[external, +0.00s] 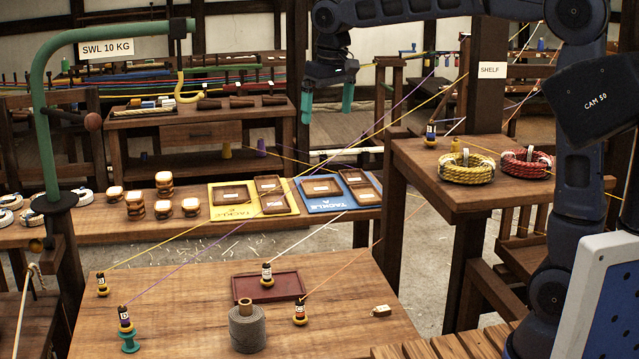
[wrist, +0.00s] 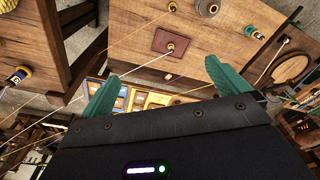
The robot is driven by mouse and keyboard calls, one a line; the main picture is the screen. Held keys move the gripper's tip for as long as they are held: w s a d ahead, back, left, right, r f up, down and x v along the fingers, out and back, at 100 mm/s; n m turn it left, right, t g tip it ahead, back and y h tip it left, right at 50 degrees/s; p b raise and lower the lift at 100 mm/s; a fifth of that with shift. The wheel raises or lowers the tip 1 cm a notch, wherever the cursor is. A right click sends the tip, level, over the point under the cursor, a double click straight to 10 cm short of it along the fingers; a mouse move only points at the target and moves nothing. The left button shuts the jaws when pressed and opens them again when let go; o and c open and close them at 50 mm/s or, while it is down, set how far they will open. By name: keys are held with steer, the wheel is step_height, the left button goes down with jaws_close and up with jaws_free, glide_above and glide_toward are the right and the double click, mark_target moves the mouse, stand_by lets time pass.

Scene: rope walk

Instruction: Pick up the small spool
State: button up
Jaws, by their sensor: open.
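Several small dark spools with white labels and yellowish bases have cords running from them. On the front table, one (external: 102,284) is at the far left, one (external: 125,318) stands on a green stand, one (external: 267,273) is on a dark red tray (external: 255,291), and one (external: 299,313) is at the tray's right. Another (external: 431,134) stands on the right shelf table. I cannot tell which is the task's small spool. My gripper (external: 328,103) is open and empty, raised well above and behind the front table. Its green fingers (wrist: 160,77) show apart in the wrist view.
A large grey twine spool (external: 247,328) stands at the front table's near edge. Yellow (external: 467,167) and red (external: 526,163) rope coils lie on the shelf table. A green hooked post (external: 45,130) rises at left. Taut cords cross the space above the tables.

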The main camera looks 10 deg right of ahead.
steer(key=s+a+f+n, duration=0.1)
steer(key=a+f, duration=0.1)
steer(key=a, duration=0.4)
steer(key=s+a+f, duration=0.1)
steer(key=s+a, duration=0.1)
steer(key=a, duration=0.5)
steer(key=n+g, duration=0.1)
glide_above(245, 302)
step_height(245, 302, down, 3)
steer(key=shift+h, duration=0.3)
step_height(245, 302, down, 30)
steer(key=shift+w+d+r, duration=0.1)
steer(key=shift+d+r, duration=0.05)
steer(key=shift+r, duration=0.05)
steer(key=shift+f, duration=5.55)
steer(key=c, duration=1.5)
